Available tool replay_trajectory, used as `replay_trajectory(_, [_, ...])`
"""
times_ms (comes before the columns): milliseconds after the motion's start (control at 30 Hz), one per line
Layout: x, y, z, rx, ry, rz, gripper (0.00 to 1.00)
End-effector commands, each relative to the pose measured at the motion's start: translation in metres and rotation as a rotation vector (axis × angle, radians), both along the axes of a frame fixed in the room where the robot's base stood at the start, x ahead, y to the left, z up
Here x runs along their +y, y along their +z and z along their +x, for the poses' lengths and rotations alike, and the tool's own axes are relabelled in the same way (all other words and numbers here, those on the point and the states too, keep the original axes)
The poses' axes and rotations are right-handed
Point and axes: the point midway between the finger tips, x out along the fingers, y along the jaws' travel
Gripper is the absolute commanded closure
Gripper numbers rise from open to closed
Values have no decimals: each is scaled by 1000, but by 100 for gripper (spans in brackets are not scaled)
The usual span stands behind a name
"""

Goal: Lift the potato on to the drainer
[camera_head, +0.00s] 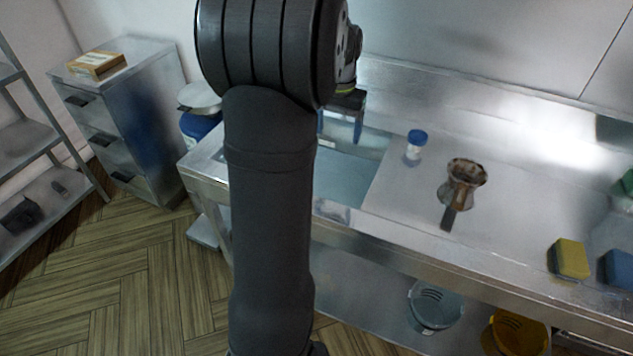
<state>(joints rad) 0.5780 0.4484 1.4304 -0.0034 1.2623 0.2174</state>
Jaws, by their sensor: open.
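My gripper (340,124) shows just right of my arm's upper part, pointing down over a sunken, sink-like basin (375,144) in the steel counter. Its fingers are apart, and I see nothing between them. No potato is visible; my arm hides the left part of the basin and counter. The flat steel surface (400,199) right of the basin may be the drainer, but I cannot tell for sure.
A blue-capped white jar (415,146) and a brown long-handled pot (465,173) stand on the steel surface. A yellow sponge (571,258) and a blue one (617,268) lie at the right. Buckets (435,306) sit on the lower shelf. Bare steel lies between jar and pot.

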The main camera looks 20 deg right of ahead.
Motion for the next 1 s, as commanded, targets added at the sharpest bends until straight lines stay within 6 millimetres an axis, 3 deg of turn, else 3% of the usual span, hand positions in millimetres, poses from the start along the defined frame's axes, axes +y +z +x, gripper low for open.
replay_trajectory(133, [4, -33, 7, 30, -92, -26, 24])
replay_trajectory(400, [18, -120, 19, 71, -359, -123, 24])
replay_trajectory(733, [20, -167, 19, 71, -449, -155, 24])
replay_trajectory(1000, [12, -225, 12, 71, -448, -155, 24])
